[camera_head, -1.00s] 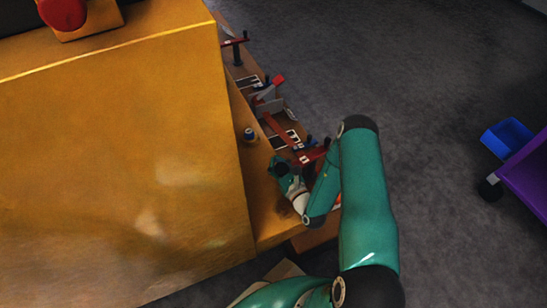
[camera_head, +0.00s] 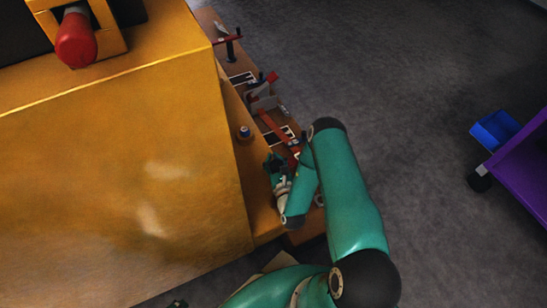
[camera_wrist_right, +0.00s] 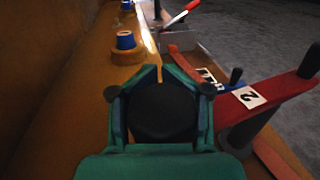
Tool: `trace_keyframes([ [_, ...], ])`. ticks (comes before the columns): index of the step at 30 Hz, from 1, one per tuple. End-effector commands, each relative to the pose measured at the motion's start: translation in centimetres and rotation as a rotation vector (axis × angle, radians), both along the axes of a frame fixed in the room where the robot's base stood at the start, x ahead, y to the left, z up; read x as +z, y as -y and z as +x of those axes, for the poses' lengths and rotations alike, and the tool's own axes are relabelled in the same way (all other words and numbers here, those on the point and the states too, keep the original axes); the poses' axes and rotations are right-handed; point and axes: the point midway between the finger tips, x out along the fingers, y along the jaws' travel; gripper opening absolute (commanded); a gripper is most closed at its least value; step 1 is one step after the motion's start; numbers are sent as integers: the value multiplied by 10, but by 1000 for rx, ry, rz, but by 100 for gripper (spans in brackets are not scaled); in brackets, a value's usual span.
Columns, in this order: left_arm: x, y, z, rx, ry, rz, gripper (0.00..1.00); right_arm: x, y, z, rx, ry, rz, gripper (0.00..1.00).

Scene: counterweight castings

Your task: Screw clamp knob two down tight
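My right gripper (camera_head: 273,163) is low over the orange ledge, beside the big orange casting, in the head view. In the right wrist view its teal fingers (camera_wrist_right: 160,72) curve in with a narrow gap between the tips; I see nothing clearly held there. The dark shape behind them may be my own palm or a knob. A red clamp arm labelled 2 (camera_wrist_right: 270,92) with a black upright handle stands to their right. A blue-capped round piece (camera_wrist_right: 126,46) sits on the ledge beyond; it also shows in the head view (camera_head: 245,132). I cannot tell which piece is knob two. My left gripper is not in view.
The orange casting (camera_head: 120,170) fills the left of the head view, with a red handle (camera_head: 76,42) above. More red clamp parts (camera_head: 275,126) line the tray behind the gripper. A purple cart (camera_head: 520,175) and blue bin (camera_head: 494,130) stand right; floor between is clear.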

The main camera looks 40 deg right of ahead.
Motion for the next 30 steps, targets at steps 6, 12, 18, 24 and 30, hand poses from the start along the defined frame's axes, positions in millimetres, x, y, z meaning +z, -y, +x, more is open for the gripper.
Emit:
trace_keyframes([
  [6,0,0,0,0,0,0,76,1,-4,2,12,2,4,55],
  [12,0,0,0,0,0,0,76,0,-3,1,8,0,2,55],
  [18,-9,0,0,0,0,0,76,-2,-1,1,42,0,1,55],
  [24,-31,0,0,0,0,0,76,-6,-2,1,158,0,0,55],
  [30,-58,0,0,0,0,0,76,-6,-6,3,344,2,-5,55],
])
